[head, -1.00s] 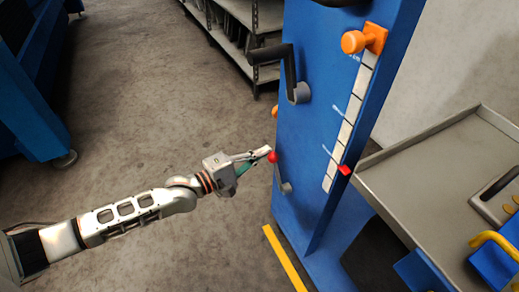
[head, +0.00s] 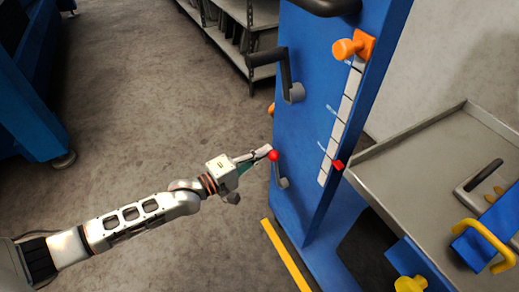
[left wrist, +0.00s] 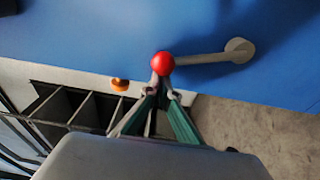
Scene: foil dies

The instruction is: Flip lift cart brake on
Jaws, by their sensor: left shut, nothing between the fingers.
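The blue lift cart (head: 310,110) stands right of centre in the head view. Its brake lever (head: 281,175) is a short grey arm on the cart's side with a red ball knob (head: 273,155) at its upper end. In the left wrist view the lever (left wrist: 205,58) runs from a round pivot at right to the red knob (left wrist: 163,63) at left. My left gripper (head: 266,151) is shut and empty, its fingertips right at the knob. In the left wrist view the fingertips (left wrist: 163,85) sit just below the knob; whether they touch it is unclear. My right gripper is not in view.
A black crank handle (head: 285,75) and an orange knob (head: 347,48) stick out from the cart. A grey tray (head: 400,160) with yellow-handled blue items lies at right. Shelving (head: 245,35) stands behind. The floor left of the cart is clear.

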